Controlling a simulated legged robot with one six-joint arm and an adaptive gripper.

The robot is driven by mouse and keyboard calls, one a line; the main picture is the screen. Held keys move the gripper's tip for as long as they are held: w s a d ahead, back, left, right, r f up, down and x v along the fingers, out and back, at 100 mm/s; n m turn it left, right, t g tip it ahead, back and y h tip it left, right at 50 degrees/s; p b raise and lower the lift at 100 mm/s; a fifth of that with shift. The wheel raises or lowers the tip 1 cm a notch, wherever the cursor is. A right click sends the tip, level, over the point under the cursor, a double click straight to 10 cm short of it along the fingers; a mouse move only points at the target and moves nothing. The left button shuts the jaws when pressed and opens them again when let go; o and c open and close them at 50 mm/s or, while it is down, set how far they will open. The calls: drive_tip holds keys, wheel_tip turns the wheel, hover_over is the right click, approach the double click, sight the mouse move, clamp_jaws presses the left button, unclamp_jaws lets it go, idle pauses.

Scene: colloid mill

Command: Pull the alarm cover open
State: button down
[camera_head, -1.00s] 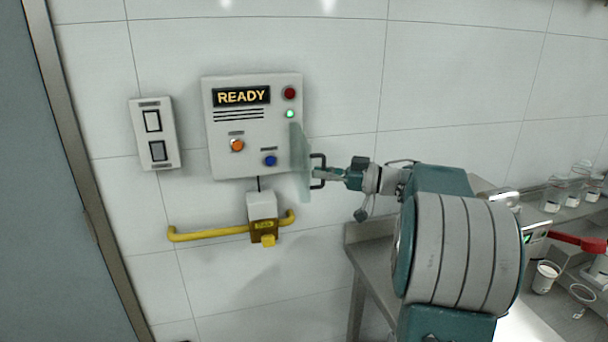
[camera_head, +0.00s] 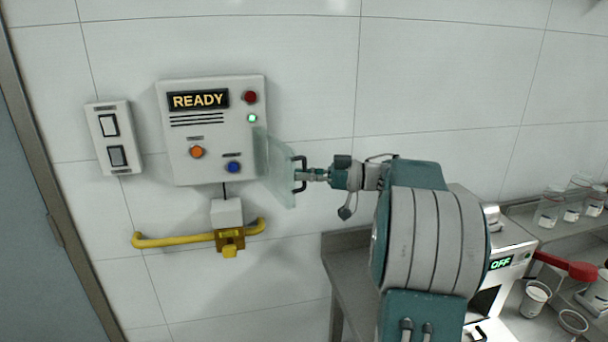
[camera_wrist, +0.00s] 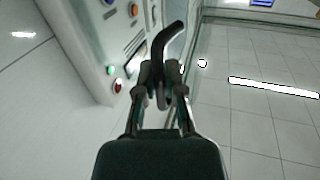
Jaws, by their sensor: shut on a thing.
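The alarm cover (camera_head: 274,170) is a clear, greenish panel at the right side of the grey control box (camera_head: 180,112). It stands swung out from the box face, with its black handle (camera_head: 300,174) on the outer edge. My gripper (camera_head: 304,175) is shut on this handle. In the wrist view the dark handle (camera_wrist: 168,42) runs up from between the fingertips of my gripper (camera_wrist: 160,90). The box shows a READY display, an orange button (camera_head: 197,152), a blue button (camera_head: 233,167), a red lamp (camera_head: 250,97) and a lit green lamp (camera_head: 252,118).
A switch plate (camera_head: 114,138) is on the wall at left. A yellow rail (camera_head: 175,240) with a small yellow lock unit (camera_head: 230,241) is below the box. A metal table (camera_head: 345,255) with a machine reading OFF and several jars stands at right. The wall above is clear.

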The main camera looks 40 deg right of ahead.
drive_tip(key=shift+d, duration=0.3)
drive_tip(key=c, duration=0.7)
unclamp_jaws()
drive_tip(key=shift+a, duration=0.15)
drive_tip(key=v, duration=0.7)
drive_tip(key=shift+s+d+f, duration=0.1)
drive_tip(key=shift+d, duration=0.2)
